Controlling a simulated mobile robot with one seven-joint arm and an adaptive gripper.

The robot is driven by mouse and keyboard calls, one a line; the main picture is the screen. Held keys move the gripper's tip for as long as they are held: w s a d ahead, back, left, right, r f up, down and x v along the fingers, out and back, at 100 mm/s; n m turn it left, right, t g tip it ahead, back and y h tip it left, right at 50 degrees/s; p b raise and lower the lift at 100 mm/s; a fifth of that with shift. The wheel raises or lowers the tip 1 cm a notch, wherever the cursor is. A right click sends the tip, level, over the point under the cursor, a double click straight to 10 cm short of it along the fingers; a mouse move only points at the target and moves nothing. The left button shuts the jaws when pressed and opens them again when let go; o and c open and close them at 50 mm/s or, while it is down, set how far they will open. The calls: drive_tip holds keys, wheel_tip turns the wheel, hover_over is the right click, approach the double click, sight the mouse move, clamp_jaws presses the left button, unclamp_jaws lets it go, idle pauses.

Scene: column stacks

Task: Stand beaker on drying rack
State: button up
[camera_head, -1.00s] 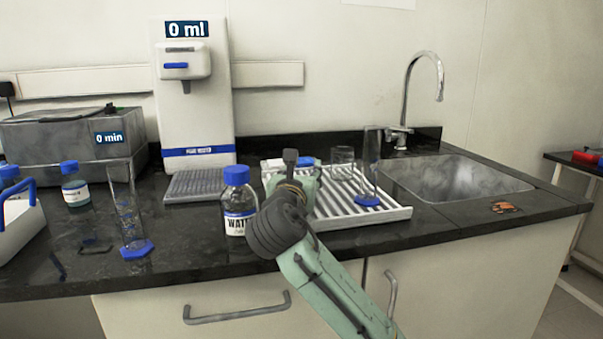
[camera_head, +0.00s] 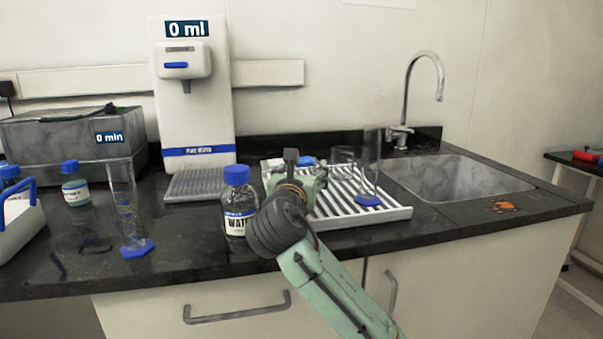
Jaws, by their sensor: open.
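The white slatted drying rack (camera_head: 375,214) lies on the black counter, left of the sink. A small clear glass beaker (camera_head: 343,160) shows at the rack's back part, just beyond my arm's end; its lower part is hard to make out. A tall clear cylinder with a blue foot (camera_head: 368,200) stands upright on the rack's right side. My gripper (camera_head: 305,162) is over the rack's left part, mostly hidden behind my own wrist. Its fingers are hard to see, and it looks open. I cannot tell whether it touches the beaker.
A blue-capped water bottle (camera_head: 238,203) stands just left of my wrist. Another measuring cylinder (camera_head: 127,215) stands further left. A water dispenser (camera_head: 192,105) is behind, and the metal sink (camera_head: 455,178) is to the right. An orange stain (camera_head: 504,206) marks the right counter.

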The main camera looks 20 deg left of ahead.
drive_tip(key=s, duration=0.4)
drive_tip(key=s+d+b, duration=0.1)
drive_tip(key=s, duration=0.3)
drive_tip(key=s+d, duration=0.1)
drive_tip(key=s, duration=0.2)
drive_tip(key=shift+s+d+b, duration=0.2)
drive_tip(key=shift+s+b, duration=0.1)
drive_tip(key=shift+s, duration=0.1)
